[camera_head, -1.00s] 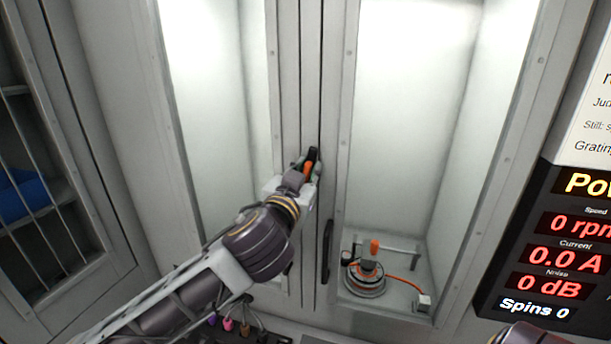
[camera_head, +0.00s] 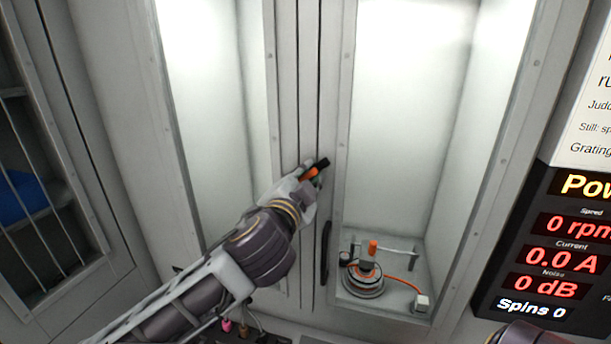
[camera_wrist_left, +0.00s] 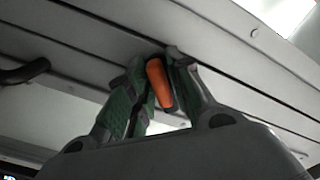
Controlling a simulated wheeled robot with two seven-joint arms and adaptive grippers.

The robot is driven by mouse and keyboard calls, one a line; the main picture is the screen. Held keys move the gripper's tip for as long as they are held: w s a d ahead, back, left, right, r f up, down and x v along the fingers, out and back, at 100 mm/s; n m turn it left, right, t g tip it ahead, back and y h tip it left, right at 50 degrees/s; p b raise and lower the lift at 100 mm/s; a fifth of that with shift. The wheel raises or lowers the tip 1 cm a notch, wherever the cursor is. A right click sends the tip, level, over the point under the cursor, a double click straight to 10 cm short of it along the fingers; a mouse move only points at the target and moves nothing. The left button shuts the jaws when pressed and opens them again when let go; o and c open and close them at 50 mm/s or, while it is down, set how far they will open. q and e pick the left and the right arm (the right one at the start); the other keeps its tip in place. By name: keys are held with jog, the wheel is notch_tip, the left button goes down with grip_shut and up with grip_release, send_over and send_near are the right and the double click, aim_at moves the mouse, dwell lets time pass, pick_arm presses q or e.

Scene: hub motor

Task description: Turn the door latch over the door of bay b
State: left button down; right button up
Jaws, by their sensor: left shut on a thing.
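The door latch (camera_head: 313,171) is a small orange and black lever on the grey post between two glazed bay doors in the head view. It is tilted, with its black end up and to the right. My left gripper (camera_head: 306,178) is at the latch, with its fingers partly hidden by the hand. In the left wrist view, the green-padded fingers (camera_wrist_left: 151,97) are closed around the orange latch handle (camera_wrist_left: 159,84). The bay door (camera_head: 347,130) right of the post is closed. I cannot read a bay letter. Only a dark piece of my right arm shows at the bottom right.
A black door handle (camera_head: 325,253) stands out below the latch. Behind the right door is a motor rig (camera_head: 364,279) with an orange cable. A display panel (camera_head: 545,250) reading zeros is at the right. A barred cabinet (camera_head: 45,200) is at the left.

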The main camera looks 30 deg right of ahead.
pick_arm(q)
jog(key=m, duration=0.4)
jog(key=shift+s+p, duration=0.1)
jog(key=shift+p, duration=0.25)
jog(key=shift+f+m+p, duration=0.15)
jog(key=shift+m+p, duration=0.05)
jog(key=shift+m, duration=0.85)
jog(key=shift+f+m+p, duration=0.1)
jog(key=shift+m+p, duration=0.05)
jog(key=shift+m, duration=0.9)
jog(key=c, duration=1.5)
grip_release()
jog(key=shift+o, duration=0.2)
jog(key=shift+s+a, duration=0.1)
jog(key=shift+s, duration=0.05)
jog(key=v, duration=1.1)
jog(key=shift+a, duration=0.25)
jog(key=shift+s, duration=0.1)
